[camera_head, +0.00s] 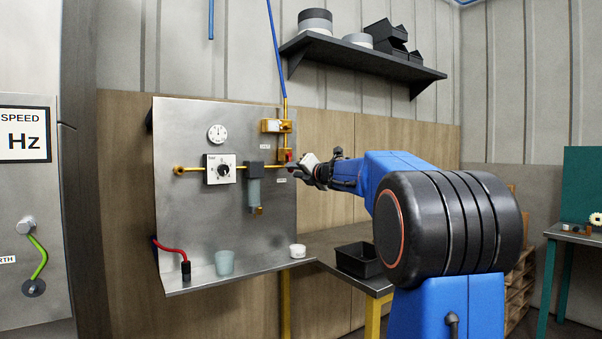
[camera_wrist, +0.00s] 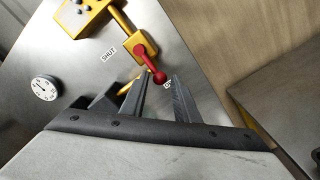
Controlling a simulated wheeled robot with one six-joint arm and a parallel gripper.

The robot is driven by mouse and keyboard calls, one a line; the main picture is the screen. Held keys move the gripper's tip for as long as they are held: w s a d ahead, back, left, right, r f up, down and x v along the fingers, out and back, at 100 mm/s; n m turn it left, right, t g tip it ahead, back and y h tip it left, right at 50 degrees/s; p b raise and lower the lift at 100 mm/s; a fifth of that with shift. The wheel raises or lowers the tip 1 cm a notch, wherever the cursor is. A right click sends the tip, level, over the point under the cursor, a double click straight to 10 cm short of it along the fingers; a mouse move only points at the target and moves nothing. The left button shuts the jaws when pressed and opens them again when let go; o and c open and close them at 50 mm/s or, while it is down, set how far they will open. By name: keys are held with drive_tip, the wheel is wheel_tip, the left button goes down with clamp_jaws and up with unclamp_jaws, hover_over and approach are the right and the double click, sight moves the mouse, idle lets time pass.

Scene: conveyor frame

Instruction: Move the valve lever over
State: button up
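The valve lever (camera_wrist: 152,64) is red with a round knob at its end and is mounted on a brass valve body (camera_wrist: 146,46). In the head view the red lever (camera_head: 288,155) shows small at the panel's right edge. My gripper (camera_wrist: 161,80) is open, with a grey finger on either side of the knob's line. The knob appears between the fingertips; I cannot tell its depth or any contact. A "SHUT" label (camera_wrist: 108,54) is left of the lever. A second label (camera_wrist: 168,85) is partly hidden by the fingers. In the head view my gripper (camera_head: 298,168) is at the panel's right edge.
The steel panel (camera_head: 190,240) carries a dial gauge (camera_head: 217,133), a regulator (camera_head: 220,169), a grey filter (camera_head: 254,186) and brass pipes. A cup (camera_head: 224,262) and a white tub (camera_head: 297,250) stand on its ledge. A black bin (camera_head: 358,260) is on the bench. A shelf (camera_head: 365,62) hangs above.

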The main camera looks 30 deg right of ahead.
drive_tip(key=shift+w, duration=0.6)
drive_tip(key=c, duration=0.5)
drive_tip(key=shift+a, duration=0.15)
drive_tip(key=shift+s+a+r, duration=0.15)
drive_tip(key=shift+a, duration=0.5)
drive_tip(key=shift+c, duration=0.5)
drive_tip(key=shift+a+r, duration=0.35)
drive_tip(key=shift+a, duration=0.45)
